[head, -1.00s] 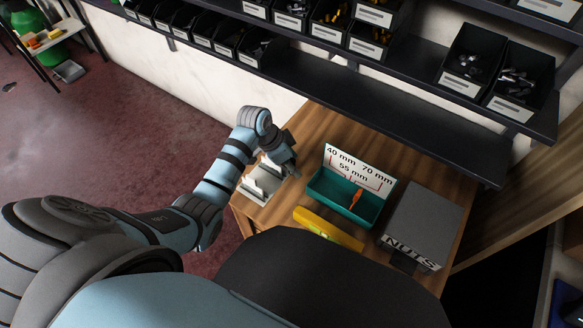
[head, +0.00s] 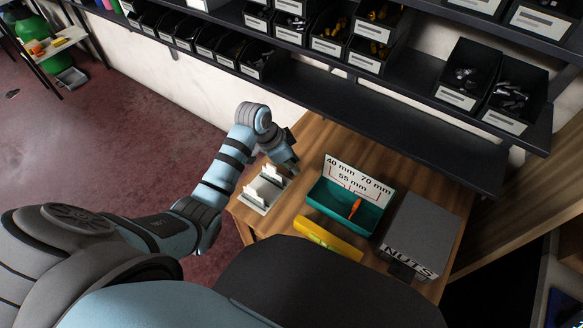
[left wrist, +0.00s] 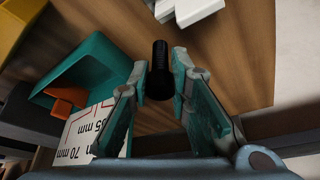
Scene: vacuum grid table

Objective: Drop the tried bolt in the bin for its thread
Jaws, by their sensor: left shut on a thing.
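My left gripper (head: 286,156) is beside the white stand (head: 264,188) on the wooden table, just past its far end. In the left wrist view the gripper (left wrist: 160,82) is shut on a black bolt (left wrist: 159,62), held between the two fingertips, clear of the white stand (left wrist: 190,8). The bolt is too small to make out in the head view, and its thread cannot be read. Black labelled bins (head: 329,40) stand on the shelves at the back; two more (head: 456,95) stand at the right. The label writing is not legible. My right gripper is not in view.
A yellow level (head: 328,239) lies in front. A grey NUTS box (head: 425,225) stands at the right. A dark shelf (head: 400,137) overhangs the table's back.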

